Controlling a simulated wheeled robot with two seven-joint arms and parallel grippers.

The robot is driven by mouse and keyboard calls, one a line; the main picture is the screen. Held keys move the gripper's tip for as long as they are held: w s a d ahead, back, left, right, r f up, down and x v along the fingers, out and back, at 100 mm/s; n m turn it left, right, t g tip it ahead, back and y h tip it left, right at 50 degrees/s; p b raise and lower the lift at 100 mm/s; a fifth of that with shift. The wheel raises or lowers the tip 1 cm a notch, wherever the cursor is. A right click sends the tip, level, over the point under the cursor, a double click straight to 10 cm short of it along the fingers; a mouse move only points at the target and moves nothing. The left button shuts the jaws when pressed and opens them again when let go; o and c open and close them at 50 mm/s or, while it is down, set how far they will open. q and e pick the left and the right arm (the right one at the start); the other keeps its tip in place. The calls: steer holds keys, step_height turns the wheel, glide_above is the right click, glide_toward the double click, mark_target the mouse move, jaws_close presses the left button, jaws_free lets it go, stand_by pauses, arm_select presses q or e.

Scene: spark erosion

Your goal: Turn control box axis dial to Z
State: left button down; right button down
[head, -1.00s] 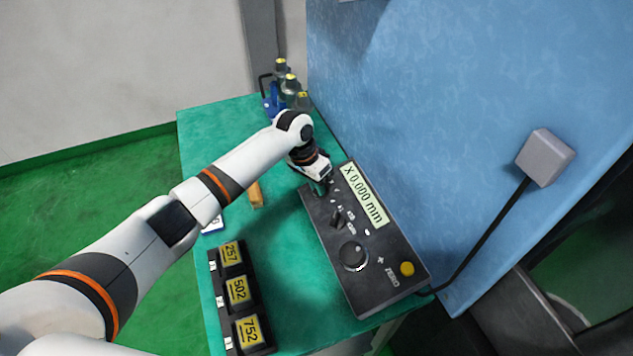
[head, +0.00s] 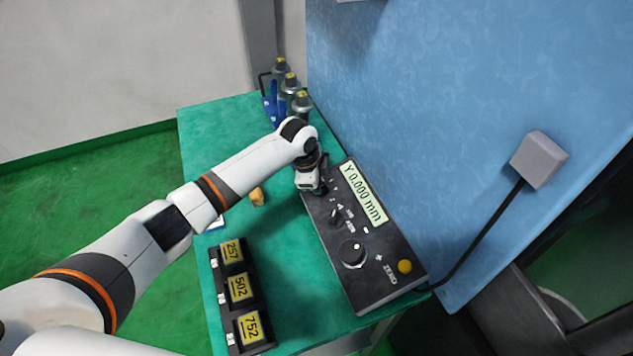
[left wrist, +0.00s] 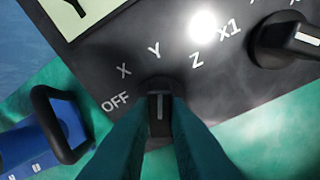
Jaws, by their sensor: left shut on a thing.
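The black control box (head: 372,272) lies on the green table, its display (head: 363,193) reading "Y 0.000 mm". In the left wrist view the axis dial (left wrist: 160,104) is a black knob with a pale pointer line, with OFF, X, Y and Z printed around it. The line points up at about Y; Z (left wrist: 196,60) is to its right. My left gripper (left wrist: 160,125) is shut on the dial, one teal finger on each side. In the head view my left gripper (head: 314,190) covers the dial at the box's far end. My right gripper is out of view.
A second knob (left wrist: 292,38) sits right of the axis dial in the wrist view. The box also has a large round knob (head: 352,252) and a yellow button (head: 405,267). A black rack with yellow labels (head: 240,290) stands left. Bottles (head: 300,103) stand behind.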

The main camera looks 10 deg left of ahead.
arm_select(q)
steer(key=m, duration=0.3)
steer(key=shift+m, duration=0.3)
steer(key=shift+m+t, duration=0.5)
steer(key=shift+m, duration=1.4)
steer(key=c, duration=1.4)
jaws_free()
steer(key=b+v, duration=0.2)
steer(key=v, duration=1)
steer(key=shift+a, duration=0.2)
steer(key=shift+s+f, duration=0.1)
steer(key=shift+f, duration=0.05)
